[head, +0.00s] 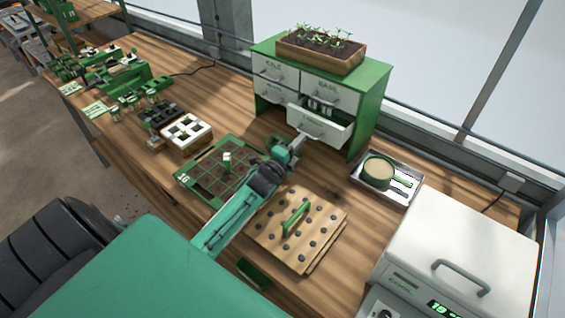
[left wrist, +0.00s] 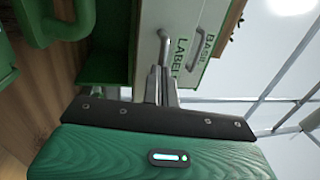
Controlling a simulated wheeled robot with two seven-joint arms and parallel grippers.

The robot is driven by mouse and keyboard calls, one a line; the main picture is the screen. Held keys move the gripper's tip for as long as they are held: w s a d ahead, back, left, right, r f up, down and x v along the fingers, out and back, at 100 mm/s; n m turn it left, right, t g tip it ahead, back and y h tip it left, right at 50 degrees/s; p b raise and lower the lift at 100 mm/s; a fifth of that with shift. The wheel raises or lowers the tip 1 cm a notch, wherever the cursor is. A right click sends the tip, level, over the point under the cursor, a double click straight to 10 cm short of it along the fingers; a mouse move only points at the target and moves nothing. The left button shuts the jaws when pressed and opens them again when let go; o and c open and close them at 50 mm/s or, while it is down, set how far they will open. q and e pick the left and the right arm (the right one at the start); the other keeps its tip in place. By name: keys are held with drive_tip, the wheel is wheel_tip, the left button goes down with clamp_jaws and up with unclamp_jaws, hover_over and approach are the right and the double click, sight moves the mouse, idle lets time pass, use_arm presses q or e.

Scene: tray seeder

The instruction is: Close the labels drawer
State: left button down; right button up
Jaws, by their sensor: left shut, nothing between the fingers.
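The labels drawer (head: 336,134) is the lower right drawer of a green cabinet (head: 371,92). It is pulled out, and pale labels show inside it. Its front, with its lettering and metal handle (left wrist: 163,48), is close ahead in the left wrist view. My left gripper (head: 297,145) is in front of this drawer, low near its handle. In the left wrist view its fingers (left wrist: 161,82) are together and empty, pointing at the drawer front by the handle. I cannot tell whether they touch it. My right gripper is not in view.
A seedling box (head: 320,53) stands on the cabinet. A seed tray (head: 190,181) and a wooden board with holes (head: 296,228) lie under and beside my left arm. A metal tray with a green-rimmed bowl (head: 381,178) and a white machine (head: 463,238) are to the right.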

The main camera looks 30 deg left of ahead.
sight(311, 130)
use_arm(q)
drive_tip(key=w+b, duration=0.1)
drive_tip(key=w, duration=0.1)
drive_tip(key=w+b, duration=0.1)
drive_tip(key=w, duration=0.2)
drive_tip(key=w+b, duration=0.1)
drive_tip(key=w, duration=0.1)
drive_tip(key=shift+w+d+b, duration=0.25)
drive_tip(key=shift+w+b, duration=0.05)
drive_tip(key=shift+r, duration=0.25)
drive_tip(key=shift+r, duration=0.15)
drive_tip(key=shift+s+f, duration=0.15)
drive_tip(key=shift+f, duration=0.05)
drive_tip(key=s+f+b, duration=0.3)
drive_tip(key=s, duration=1)
drive_tip(key=shift+s+a, duration=0.25)
drive_tip(key=shift+a, duration=0.1)
drive_tip(key=shift+r, duration=0.15)
